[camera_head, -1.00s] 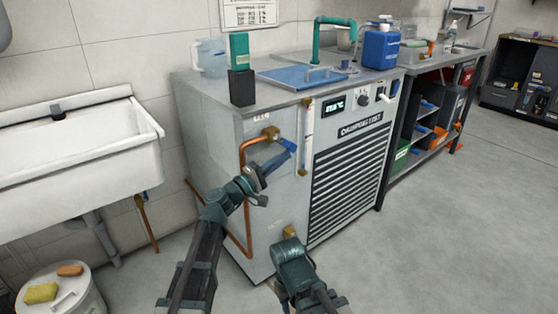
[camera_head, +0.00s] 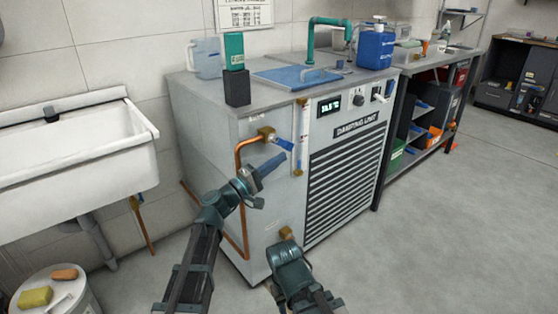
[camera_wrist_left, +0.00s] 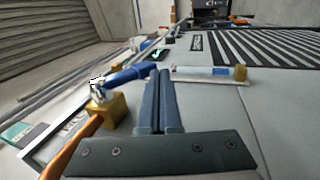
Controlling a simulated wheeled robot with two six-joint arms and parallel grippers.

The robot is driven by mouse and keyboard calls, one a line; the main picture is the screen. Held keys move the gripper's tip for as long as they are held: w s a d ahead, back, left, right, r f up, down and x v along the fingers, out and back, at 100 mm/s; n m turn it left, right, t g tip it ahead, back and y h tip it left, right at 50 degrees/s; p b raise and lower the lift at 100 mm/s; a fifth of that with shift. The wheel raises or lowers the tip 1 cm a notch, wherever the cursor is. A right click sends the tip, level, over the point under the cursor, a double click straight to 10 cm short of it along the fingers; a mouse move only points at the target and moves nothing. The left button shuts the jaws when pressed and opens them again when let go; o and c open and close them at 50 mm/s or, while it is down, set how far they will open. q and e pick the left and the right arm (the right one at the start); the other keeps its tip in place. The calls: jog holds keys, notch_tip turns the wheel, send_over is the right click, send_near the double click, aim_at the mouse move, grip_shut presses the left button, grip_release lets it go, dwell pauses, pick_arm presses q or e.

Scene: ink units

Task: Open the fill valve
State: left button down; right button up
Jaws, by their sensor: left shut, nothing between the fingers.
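The fill valve has a brass body (camera_head: 266,133) on the upper left side of the grey cabinet, where a copper pipe ends. Its blue lever (camera_head: 284,144) points right and slightly down. The brass body (camera_wrist_left: 107,106) and blue lever (camera_wrist_left: 130,75) also show in the left wrist view, left of my fingers. My left gripper (camera_head: 273,163) is shut and empty, just below the lever and apart from it in the head view. Its fingers (camera_wrist_left: 162,75) lie together in the wrist view. My right gripper (camera_head: 288,256) is low before the cabinet; its jaws are not discernible.
A sight tube (camera_head: 303,135) with brass ends stands close right of the lever. The copper pipe (camera_head: 239,190) runs down the cabinet side. A lower brass fitting (camera_head: 286,232) is by my right gripper. A white sink (camera_head: 80,160) stands left; the floor at right is clear.

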pick_arm(q)
jog(key=s+a+f+b, duration=0.4)
jog(key=a+f+b, duration=0.2)
jog(key=f+b, duration=0.3)
jog(key=shift+s+a+f+b, duration=0.2)
jog(key=shift+s+f+b, duration=0.15)
jog(key=shift+f, duration=0.45)
